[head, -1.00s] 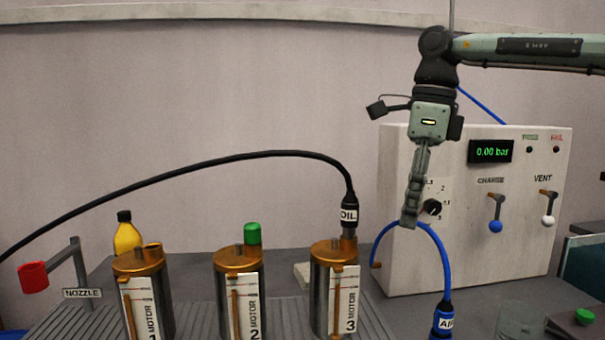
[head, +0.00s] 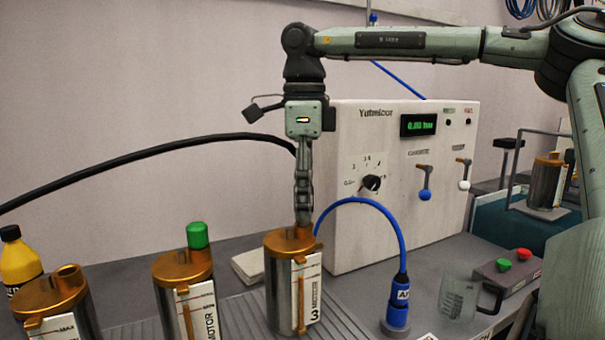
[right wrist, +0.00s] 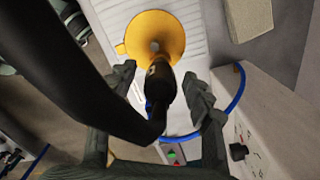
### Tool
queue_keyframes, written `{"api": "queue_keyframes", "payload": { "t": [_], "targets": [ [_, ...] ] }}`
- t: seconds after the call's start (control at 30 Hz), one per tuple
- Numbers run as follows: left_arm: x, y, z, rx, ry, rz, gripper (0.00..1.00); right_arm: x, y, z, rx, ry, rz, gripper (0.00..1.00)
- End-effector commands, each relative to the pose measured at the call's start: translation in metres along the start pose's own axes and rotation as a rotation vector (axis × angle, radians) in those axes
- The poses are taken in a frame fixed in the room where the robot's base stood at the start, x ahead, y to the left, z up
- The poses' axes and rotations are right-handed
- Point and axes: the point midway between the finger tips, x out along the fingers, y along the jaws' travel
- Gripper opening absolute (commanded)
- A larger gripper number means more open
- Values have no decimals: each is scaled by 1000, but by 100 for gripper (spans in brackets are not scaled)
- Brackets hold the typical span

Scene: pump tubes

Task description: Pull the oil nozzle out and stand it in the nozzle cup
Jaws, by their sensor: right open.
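The oil nozzle (right wrist: 161,84) is dark and points into the orange-gold top of motor 3 in the right wrist view. Its black hose (head: 150,163) arches in from the left in the head view, where the nozzle is hidden behind my gripper. My right gripper (head: 303,217) points down over motor 3 (head: 282,292). In the right wrist view it is open (right wrist: 160,78), with its fingers on either side of the nozzle. Contact cannot be told. The nozzle cup is outside the current views. My left gripper is not in view.
Motor 2 (head: 173,300) with a green cap and motor 1 (head: 45,297) stand to the left. A blue air hose (head: 378,206) arches close by on the right, before the white control box (head: 345,245). A clear jug (head: 458,297) stands farther right.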

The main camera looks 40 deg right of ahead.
Motion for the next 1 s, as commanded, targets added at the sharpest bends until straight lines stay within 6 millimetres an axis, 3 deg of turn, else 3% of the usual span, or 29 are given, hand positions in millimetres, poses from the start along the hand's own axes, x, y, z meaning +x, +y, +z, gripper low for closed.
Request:
{"api": "queue_keyframes", "payload": {
  "t": [0.2,0.53,0.93,0.97,1.0],
  "targets": [
    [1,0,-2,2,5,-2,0,21,0,0,1,1,1,51],
    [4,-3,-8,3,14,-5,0,24,0,0,1,0,0,50],
    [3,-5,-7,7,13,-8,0,24,0,0,1,0,0,0],
    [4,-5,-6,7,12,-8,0,24,0,0,1,0,0,0],
    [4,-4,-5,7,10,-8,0,24,0,0,1,0,0,31]
  ]
}}
